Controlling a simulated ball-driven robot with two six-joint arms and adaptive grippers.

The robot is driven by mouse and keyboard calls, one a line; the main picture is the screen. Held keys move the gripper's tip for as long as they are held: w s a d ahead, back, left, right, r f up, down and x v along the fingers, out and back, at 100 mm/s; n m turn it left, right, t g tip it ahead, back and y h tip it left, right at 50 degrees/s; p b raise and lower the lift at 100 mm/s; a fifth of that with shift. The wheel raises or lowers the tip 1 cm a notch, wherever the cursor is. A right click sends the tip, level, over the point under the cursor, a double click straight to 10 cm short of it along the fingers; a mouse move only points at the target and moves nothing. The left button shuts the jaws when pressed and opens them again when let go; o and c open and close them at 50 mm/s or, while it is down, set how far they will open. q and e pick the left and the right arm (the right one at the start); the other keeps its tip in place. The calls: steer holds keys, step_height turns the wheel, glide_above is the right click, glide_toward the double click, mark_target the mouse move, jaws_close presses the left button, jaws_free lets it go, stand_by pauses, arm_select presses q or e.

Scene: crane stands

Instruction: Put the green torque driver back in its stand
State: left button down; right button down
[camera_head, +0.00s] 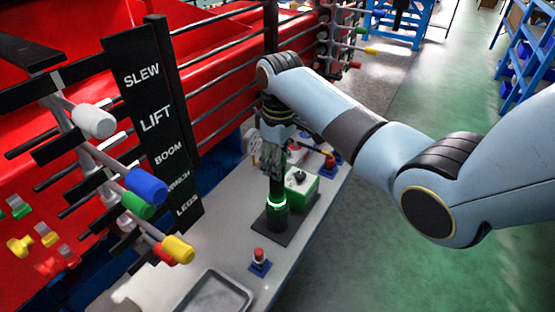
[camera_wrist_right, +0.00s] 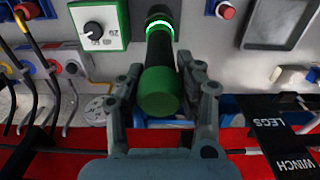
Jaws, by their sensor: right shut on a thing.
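My right gripper (camera_head: 273,160) points down over the bench. In the right wrist view its two fingers (camera_wrist_right: 162,105) are shut on the green torque driver (camera_wrist_right: 160,92), with its green end towards the camera and its black body running away. In the head view the driver's dark body (camera_head: 277,184) stands about upright below the fingers. It lines up with a glowing green ring (camera_head: 277,204) above the stand's black base plate (camera_head: 296,222). The ring also shows in the right wrist view (camera_wrist_right: 160,27). I cannot tell how deep the driver sits. My left gripper is out of view.
A green box with a knob (camera_head: 301,189) stands close behind the driver. A red button on a blue base (camera_head: 259,262) and a grey tray (camera_head: 212,295) are nearer on the bench. Coloured lever knobs (camera_head: 147,186) and the black label panel (camera_head: 160,110) stand at left.

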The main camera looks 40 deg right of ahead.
steer(key=shift+w+f, duration=0.1)
steer(key=c, duration=0.8)
jaws_free()
steer(key=shift+f, duration=0.1)
step_height(320, 180, up, 3)
steer(key=p, duration=0.3)
step_height(320, 180, up, 2)
steer(key=shift+r+p, duration=0.1)
steer(key=shift+p, duration=0.35)
